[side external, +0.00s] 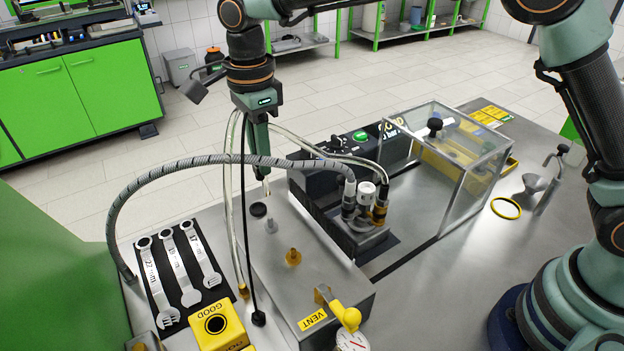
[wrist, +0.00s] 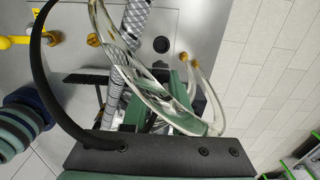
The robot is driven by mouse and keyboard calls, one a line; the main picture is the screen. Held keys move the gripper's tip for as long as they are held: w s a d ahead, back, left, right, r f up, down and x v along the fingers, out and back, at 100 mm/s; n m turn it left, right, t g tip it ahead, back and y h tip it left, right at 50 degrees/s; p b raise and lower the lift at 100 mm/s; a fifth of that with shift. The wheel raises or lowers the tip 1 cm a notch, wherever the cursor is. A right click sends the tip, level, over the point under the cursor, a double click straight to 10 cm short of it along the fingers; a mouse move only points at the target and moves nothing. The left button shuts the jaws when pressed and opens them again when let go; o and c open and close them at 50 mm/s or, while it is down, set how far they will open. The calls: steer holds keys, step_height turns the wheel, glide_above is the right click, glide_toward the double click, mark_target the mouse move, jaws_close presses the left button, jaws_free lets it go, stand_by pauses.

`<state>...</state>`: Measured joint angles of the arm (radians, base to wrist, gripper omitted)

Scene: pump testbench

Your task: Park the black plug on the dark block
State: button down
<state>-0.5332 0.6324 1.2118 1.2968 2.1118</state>
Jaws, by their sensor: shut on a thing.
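My gripper (side external: 266,183) points down above the metal box (side external: 315,270), left of the dark block (side external: 345,232) in the side view. It is shut. A black cable (side external: 250,240) rises from a round black base on the bench to my gripper, and it also curves in from the upper left in the wrist view (wrist: 38,65). The black plug appears to be at this cable's gripper end, but the plug itself is hidden. The dark block stands beside the metal box and carries several upright hose fittings (side external: 366,200). In the wrist view, tubes and my gripper hide most of the jaw area.
A grey ribbed hose (side external: 200,162) and clear tubes (side external: 232,190) arch close to my gripper. A black disc (side external: 258,209) and brass fitting (side external: 293,257) sit on the metal box. A yellow vent valve (side external: 345,315) and clear guard box (side external: 465,155) stand nearby.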

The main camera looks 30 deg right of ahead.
steer(key=shift+a+f, duration=0.6)
steer(key=shift+f, duration=2.25)
steer(key=shift+f, duration=0.7)
steer(key=c, duration=0.6)
jaws_free()
steer(key=shift+r, duration=0.1)
steer(key=shift+r, duration=3.5)
